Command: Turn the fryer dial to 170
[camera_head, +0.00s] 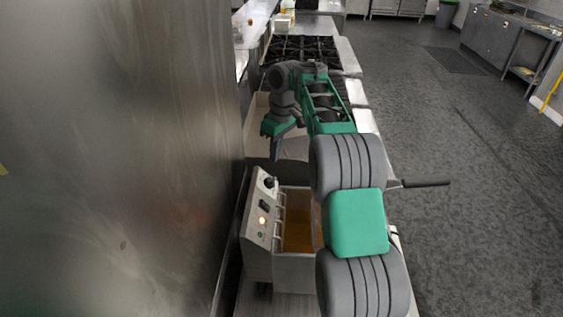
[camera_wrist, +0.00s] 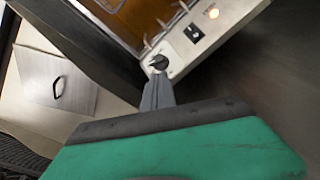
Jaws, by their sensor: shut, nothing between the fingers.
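The fryer (camera_head: 285,268) stands at the lower middle of the head view, with brown oil in its open tank. Its sloped control panel (camera_head: 257,207) faces left and carries a black dial (camera_head: 270,182) at its far end. In the wrist view the dial (camera_wrist: 159,62) sits just beyond my fingertips, with the panel (camera_wrist: 200,38) running up to the right. My gripper (camera_head: 276,157) is shut and empty, pointing down close to the dial. In the wrist view my gripper (camera_wrist: 158,80) overlaps the dial's near edge; I cannot tell whether they touch. The dial's numbers are unreadable.
A black switch (camera_head: 264,204) and a lit orange lamp (camera_head: 262,220) are on the same panel. A large metal wall (camera_head: 110,160) stands close on the left. A stove (camera_head: 305,48) lies beyond. A black handle (camera_head: 425,183) sticks out right. Floor at right is open.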

